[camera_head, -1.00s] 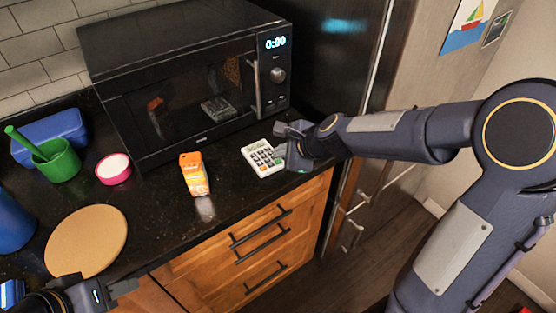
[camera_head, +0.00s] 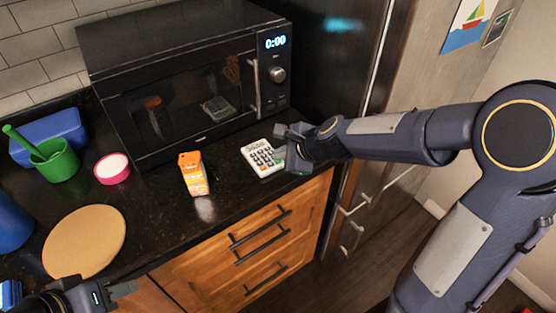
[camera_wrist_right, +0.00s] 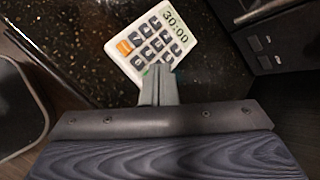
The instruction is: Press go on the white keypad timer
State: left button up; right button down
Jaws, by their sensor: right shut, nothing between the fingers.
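The white keypad timer (camera_head: 262,156) lies on the dark counter in front of the microwave's right end. In the right wrist view the timer (camera_wrist_right: 150,40) has dark keys, an orange key and a display reading 30:00. My right gripper (camera_head: 283,150) is at the timer's right side. In the right wrist view its shut fingers (camera_wrist_right: 157,75) are over the near edge of the keypad, covering part of a green key. I cannot tell whether they touch it. My left gripper (camera_head: 120,290) is at the bottom left, partly cut off, and its jaws are unclear.
A black microwave (camera_head: 190,100) stands behind the timer. An orange carton (camera_head: 193,175) is to the timer's left. A pink-rimmed bowl (camera_head: 112,168), green cup (camera_head: 56,162) and round board (camera_head: 85,241) are further left. The fridge (camera_head: 345,60) is at the right.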

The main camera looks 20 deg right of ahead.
aim_at(282, 164)
jog(key=shift+f, duration=0.3)
jog(key=shift+r, duration=0.1)
jog(key=shift+r+p, duration=0.6)
jog(key=shift+r, duration=0.1)
notch_tip(282, 164, up, 5)
jog(key=p, duration=0.5)
dwell(0.3)
